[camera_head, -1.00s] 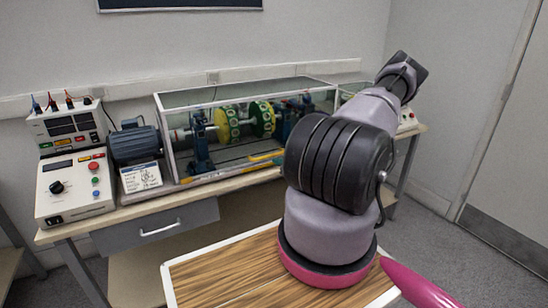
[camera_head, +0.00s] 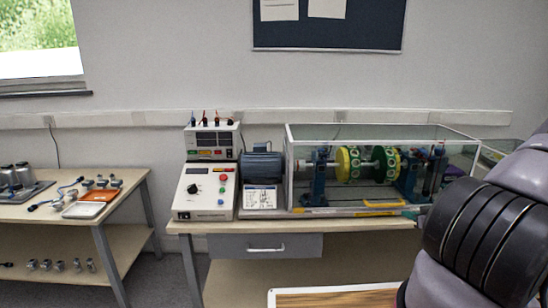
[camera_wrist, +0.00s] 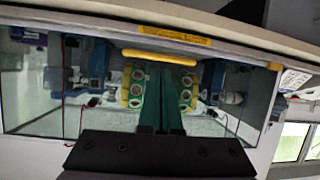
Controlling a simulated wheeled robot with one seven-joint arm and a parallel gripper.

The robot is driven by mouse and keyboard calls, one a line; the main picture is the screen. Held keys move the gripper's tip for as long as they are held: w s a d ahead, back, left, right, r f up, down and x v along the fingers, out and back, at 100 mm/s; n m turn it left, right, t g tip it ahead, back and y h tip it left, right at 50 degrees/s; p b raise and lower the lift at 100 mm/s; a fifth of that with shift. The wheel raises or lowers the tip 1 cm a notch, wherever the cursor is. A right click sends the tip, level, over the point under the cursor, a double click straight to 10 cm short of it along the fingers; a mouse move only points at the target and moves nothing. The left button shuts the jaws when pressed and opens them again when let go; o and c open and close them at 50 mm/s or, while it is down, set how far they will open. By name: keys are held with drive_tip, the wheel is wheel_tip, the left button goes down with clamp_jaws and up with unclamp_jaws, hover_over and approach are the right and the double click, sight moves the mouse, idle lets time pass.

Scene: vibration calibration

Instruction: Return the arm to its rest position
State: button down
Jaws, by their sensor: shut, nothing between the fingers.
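My arm (camera_head: 485,235) fills the right side of the head view, and its end is out of that frame. In the wrist view my gripper (camera_wrist: 160,72) shows as two dark green fingers lying together above a black palm (camera_wrist: 160,153). The fingers are shut and I see nothing held. The picture there is upside down. The fingers overlap the view of the clear case (camera_wrist: 45,118), in front of its two green and yellow discs (camera_wrist: 188,92). How far they are from the case I cannot tell.
The glass-sided machine case (camera_head: 300,165) stands on the bench beside a motor (camera_head: 262,165) and a white control box (camera_head: 207,190). A yellow handle (camera_head: 384,204) lies along its front. A second bench (camera_head: 130,182) with small parts stands left. Floor shows between the benches.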

drive_tip(key=s+a+r+m+g+h, duration=0.1)
drive_tip(key=a+r+g+h, duration=0.15)
drive_tip(key=r, duration=0.95)
drive_tip(key=a+r+m+g+h, duration=0.1)
drive_tip(key=a+r+g, duration=0.25)
drive_tip(key=r, duration=0.85)
drive_tip(key=s+a+r+m+y, duration=0.3)
drive_tip(key=s+a+r+y, duration=0.1)
drive_tip(key=s+a+r, duration=1.2)
drive_tip(key=s+r, duration=0.1)
drive_tip(key=s, duration=0.2)
drive_tip(key=shift+a+m, duration=0.35)
drive_tip(key=shift+m, duration=0.05)
drive_tip(key=shift+y, duration=0.25)
